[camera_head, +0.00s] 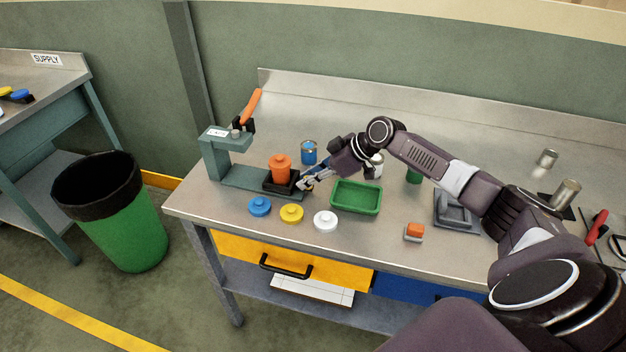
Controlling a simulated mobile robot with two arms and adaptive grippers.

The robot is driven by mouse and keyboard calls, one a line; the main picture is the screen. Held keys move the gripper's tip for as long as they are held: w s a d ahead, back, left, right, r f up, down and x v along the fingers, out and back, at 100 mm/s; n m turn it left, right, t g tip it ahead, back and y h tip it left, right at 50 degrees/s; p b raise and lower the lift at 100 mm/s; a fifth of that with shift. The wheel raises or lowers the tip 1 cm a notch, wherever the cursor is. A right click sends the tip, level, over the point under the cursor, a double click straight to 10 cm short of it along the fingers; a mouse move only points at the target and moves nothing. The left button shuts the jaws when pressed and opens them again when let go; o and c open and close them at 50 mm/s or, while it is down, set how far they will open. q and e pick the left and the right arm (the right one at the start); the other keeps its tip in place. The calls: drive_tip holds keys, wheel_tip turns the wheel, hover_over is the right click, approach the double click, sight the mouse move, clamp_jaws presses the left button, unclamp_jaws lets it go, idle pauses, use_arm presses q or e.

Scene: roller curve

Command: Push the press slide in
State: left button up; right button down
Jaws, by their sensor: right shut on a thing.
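The teal press (225,160) stands at the left end of the steel workbench, with its orange lever (252,104) raised. Its black press slide (276,187) sits on the right part of the press base, out from under the press head. An orange cylindrical piece (281,166) with a knob on top stands on the slide. My right gripper (306,182) is at the right end of the slide and shut on it; the fingertips are small, and the exact contact is hard to see. My left gripper is not in view.
A green tray (356,208) lies just right of my gripper. Blue (260,206), yellow (291,213) and white (325,221) knobbed discs lie along the front. A blue can (309,153) stands behind the gripper. A green bin (125,225) stands on the floor at left.

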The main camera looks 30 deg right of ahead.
sight(269, 175)
drive_tip(key=w+a+b, duration=0.1)
drive_tip(key=w+a, duration=0.1)
drive_tip(key=w, duration=0.1)
drive_tip(key=w+a+b, duration=0.1)
drive_tip(key=w+a, duration=0.2)
drive_tip(key=w+a+b, duration=0.1)
drive_tip(key=w+a, duration=0.1)
drive_tip(key=shift+w+a, duration=0.25)
drive_tip(key=shift+w, duration=0.15)
drive_tip(key=shift+w+a, duration=0.15)
drive_tip(key=shift+w, duration=0.05)
drive_tip(key=shift+r, duration=0.15)
drive_tip(key=c, duration=2)
unclamp_jaws()
drive_tip(key=shift+c, duration=0.2)
drive_tip(key=shift+o, duration=1.2)
drive_tip(key=shift+w+a, duration=0.15)
